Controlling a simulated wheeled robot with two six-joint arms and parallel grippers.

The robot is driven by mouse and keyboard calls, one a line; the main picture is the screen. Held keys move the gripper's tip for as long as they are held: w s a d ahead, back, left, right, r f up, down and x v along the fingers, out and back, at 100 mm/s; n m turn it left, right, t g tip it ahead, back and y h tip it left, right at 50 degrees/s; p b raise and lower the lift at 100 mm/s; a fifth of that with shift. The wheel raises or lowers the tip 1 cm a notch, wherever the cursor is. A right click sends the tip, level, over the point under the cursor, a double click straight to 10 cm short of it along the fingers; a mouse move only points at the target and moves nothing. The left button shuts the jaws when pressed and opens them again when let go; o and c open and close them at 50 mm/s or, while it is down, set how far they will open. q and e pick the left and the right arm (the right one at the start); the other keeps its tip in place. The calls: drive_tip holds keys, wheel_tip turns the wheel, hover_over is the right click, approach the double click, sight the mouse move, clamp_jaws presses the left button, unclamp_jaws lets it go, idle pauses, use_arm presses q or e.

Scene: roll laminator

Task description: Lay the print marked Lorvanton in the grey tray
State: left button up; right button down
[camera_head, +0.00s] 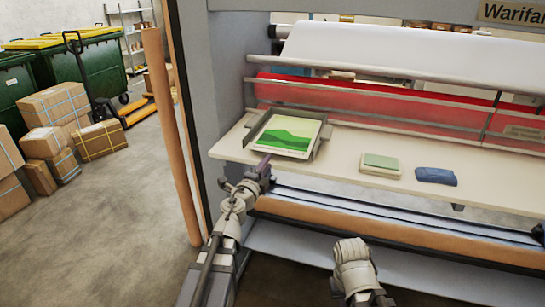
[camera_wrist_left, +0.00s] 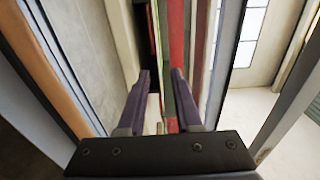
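A print with a green hill picture and a pale border (camera_head: 287,134) lies in the grey tray (camera_head: 317,147) at the left end of the laminator's feed table. Its name is too small to read, so I cannot tell whether it is the Lorvanton one. My left gripper (camera_head: 265,165) is in front of the table's edge, just below the tray and apart from the print. In the left wrist view its two dark purple fingers (camera_wrist_left: 158,88) stand apart with nothing held between them. Of my right arm only a pale link shows low in the head view; its gripper is out of sight.
A green block on a white pad (camera_head: 381,164) and a folded blue cloth (camera_head: 436,176) lie right of the tray on the cream table (camera_head: 335,163). The red roller section (camera_head: 370,103) rises behind. Boxes (camera_head: 60,110) are farther off.

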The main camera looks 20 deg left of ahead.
use_arm(q)
drive_tip(key=s, duration=0.2)
drive_tip(key=shift+s+a, duration=0.15)
drive_tip(key=shift+s, duration=0.25)
drive_tip(key=s+d+f+n+g+y, duration=0.2)
drive_tip(key=s+f+n+g+y, duration=0.1)
drive_tip(key=f+n+g, duration=0.3)
drive_tip(key=s+d+f+n+g+y, duration=0.2)
drive_tip(key=s+f+n+g+y, duration=0.15)
drive_tip(key=f+n, duration=0.5)
drive_tip(key=s+d+f+g+h, duration=0.2)
drive_tip(key=s+d+f+g, duration=0.1)
drive_tip(key=s+d, duration=0.4)
drive_tip(key=s+d+f+g+h, duration=0.1)
drive_tip(key=s+d+f+g, duration=0.3)
drive_tip(key=s, duration=0.7)
drive_tip(key=d+g, duration=0.1)
drive_tip(key=d, duration=0.1)
drive_tip(key=shift+d+f+n+g+h, duration=0.2)
drive_tip(key=shift+d+n+g+h, duration=0.15)
drive_tip(key=shift+d, duration=0.05)
drive_tip(key=shift+w, duration=0.1)
